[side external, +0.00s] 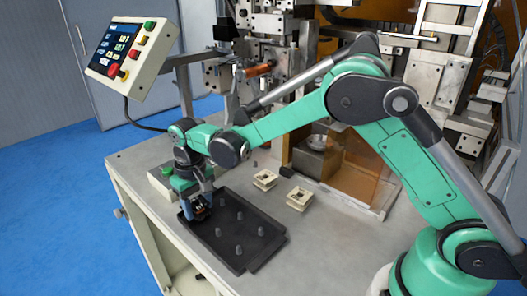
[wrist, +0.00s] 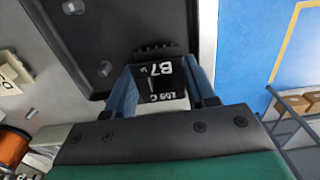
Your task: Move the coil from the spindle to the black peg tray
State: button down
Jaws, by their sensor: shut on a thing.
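My gripper (side external: 198,207) is over the far left corner of the black peg tray (side external: 262,238), pointing down. Its blue fingers (wrist: 164,82) are shut on the coil (wrist: 163,84), which shows a black face with white "B7" and "155 C" lettering in the wrist view. In the side view the coil (side external: 201,205) is small and mostly covered by the fingers. I cannot tell whether it touches the tray or sits around a peg. Several grey pegs (side external: 238,232) stand bare in the tray. The tray (wrist: 92,32) also shows in the wrist view.
The winder with an orange copper part (side external: 259,70) stands behind. A control panel (side external: 128,52) hangs at upper left, and a green button box (side external: 163,178) sits behind my gripper.

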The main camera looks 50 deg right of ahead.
jog(key=shift+f, duration=0.65)
jog(key=shift+f, duration=0.15)
jog(key=shift+c, duration=1.1)
grip_release()
notch_tip(320, 180, up, 24)
jog(key=s+d+m, duration=0.1)
jog(key=d+m, duration=0.9)
jog(key=d, duration=0.9)
jog(key=shift+s, duration=0.2)
